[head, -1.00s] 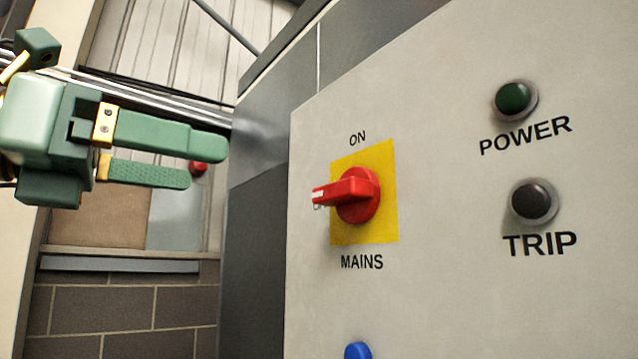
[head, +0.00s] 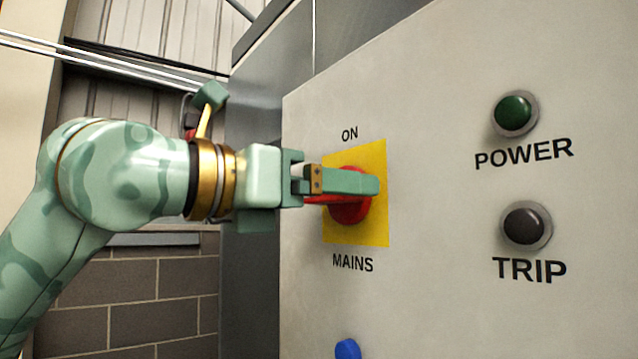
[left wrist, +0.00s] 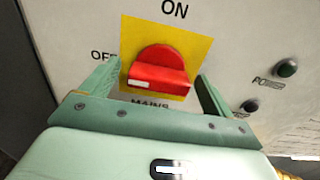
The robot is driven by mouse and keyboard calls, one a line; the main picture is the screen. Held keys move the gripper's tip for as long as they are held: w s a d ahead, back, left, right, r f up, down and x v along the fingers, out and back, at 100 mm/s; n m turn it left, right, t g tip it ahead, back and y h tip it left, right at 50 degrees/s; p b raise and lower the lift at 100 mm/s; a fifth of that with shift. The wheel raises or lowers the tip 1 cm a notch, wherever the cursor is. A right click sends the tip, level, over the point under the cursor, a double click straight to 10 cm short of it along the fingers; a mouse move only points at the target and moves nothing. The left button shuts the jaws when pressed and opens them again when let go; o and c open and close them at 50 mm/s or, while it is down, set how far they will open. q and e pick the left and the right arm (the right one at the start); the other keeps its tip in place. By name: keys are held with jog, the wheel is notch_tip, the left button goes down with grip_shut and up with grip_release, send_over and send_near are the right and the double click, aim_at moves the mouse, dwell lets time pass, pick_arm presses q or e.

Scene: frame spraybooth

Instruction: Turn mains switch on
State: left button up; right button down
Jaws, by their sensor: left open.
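The red mains switch (head: 350,209) sits on a yellow plate (head: 374,228) on the grey panel, mostly hidden behind my gripper in the head view. In the left wrist view the red switch handle (left wrist: 158,78) lies crosswise, its white-marked end towards the OFF label; ON is printed above. My left gripper (head: 375,184) is at the switch, and in the left wrist view its open fingers (left wrist: 155,88) stand on either side of the handle, with a gap visible on the right. I cannot tell whether either finger touches it. My right gripper is not in view.
To the right on the panel are a dark green POWER lamp (head: 513,112) and a dark TRIP lamp (head: 526,225). A blue knob (head: 347,349) shows at the lower edge. A brick wall (head: 130,300) stands behind at the left.

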pick_arm(q)
jog(key=shift+a, duration=0.1)
jog(key=shift+c, duration=0.6)
jog(key=shift+s, duration=0.1)
jog(key=c, duration=0.9)
jog(key=shift+o, duration=0.2)
jog(key=shift+s+f+m+b, duration=0.1)
jog(key=shift+m+b, duration=0.95)
jog(key=shift+m, duration=3.4)
jog(key=shift+s+f+m+b, duration=0.1)
jog(key=shift+m+b, duration=0.95)
jog(key=shift+m, duration=3.4)
jog(key=o, duration=1)
jog(key=shift+d, duration=0.25)
